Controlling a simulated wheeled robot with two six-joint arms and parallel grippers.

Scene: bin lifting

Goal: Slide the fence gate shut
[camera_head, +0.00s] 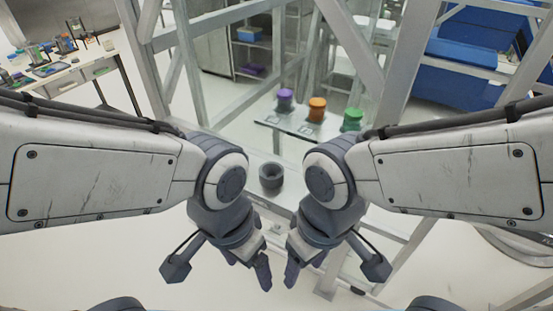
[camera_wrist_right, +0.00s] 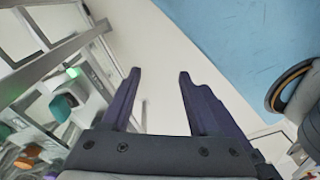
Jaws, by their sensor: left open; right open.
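A grey metal fence (camera_head: 218,20) with slanted braces stands in front of me in the head view. I cannot tell which part of it is the gate. The fence's bars also show at the left of the right wrist view (camera_wrist_right: 62,48). My left gripper (camera_head: 248,266) and my right gripper (camera_head: 306,266) hang side by side, low in the middle of the head view, on the near side of the fence. Both are open and empty. In the right wrist view the right gripper's fingers (camera_wrist_right: 158,80) are apart with only pale floor between them.
A dark grey cup (camera_head: 271,178) stands on a ledge just beyond my grippers. Behind the frame are purple (camera_head: 285,98), orange (camera_head: 317,108) and green (camera_head: 352,119) containers. A cluttered workbench (camera_head: 75,68) is at the far left. Blue equipment (camera_head: 455,85) stands at the back right.

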